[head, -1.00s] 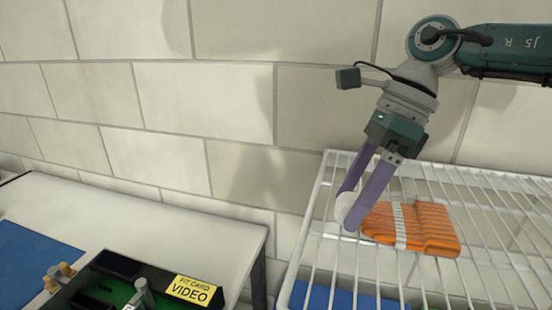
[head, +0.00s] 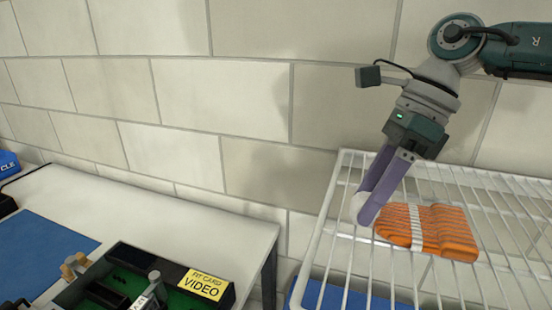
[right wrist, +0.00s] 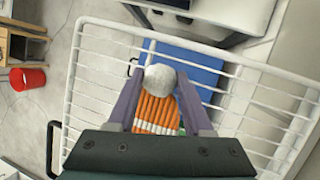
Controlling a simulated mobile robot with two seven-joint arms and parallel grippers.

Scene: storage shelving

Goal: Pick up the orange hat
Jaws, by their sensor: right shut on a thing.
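The orange hat (head: 440,232) is ribbed knit with a white band and a white pompom (head: 360,208). It lies on the white wire rack (head: 325,232) in the head view; whether it is slightly lifted I cannot tell. My right gripper (head: 364,206) is shut on the pompom, its purple fingers coming down from the upper right. In the right wrist view the pompom (right wrist: 161,79) sits between the fingertips, and the orange hat (right wrist: 155,108) shows behind it, partly hidden by the gripper. My left gripper is in neither view.
A white table (head: 190,215) stands left of the rack, with a black-and-green box labelled VIDEO (head: 203,284) and a blue mat (head: 40,245). A tiled wall (head: 250,100) is close behind. A red bin (right wrist: 30,76) stands on the floor in the wrist view.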

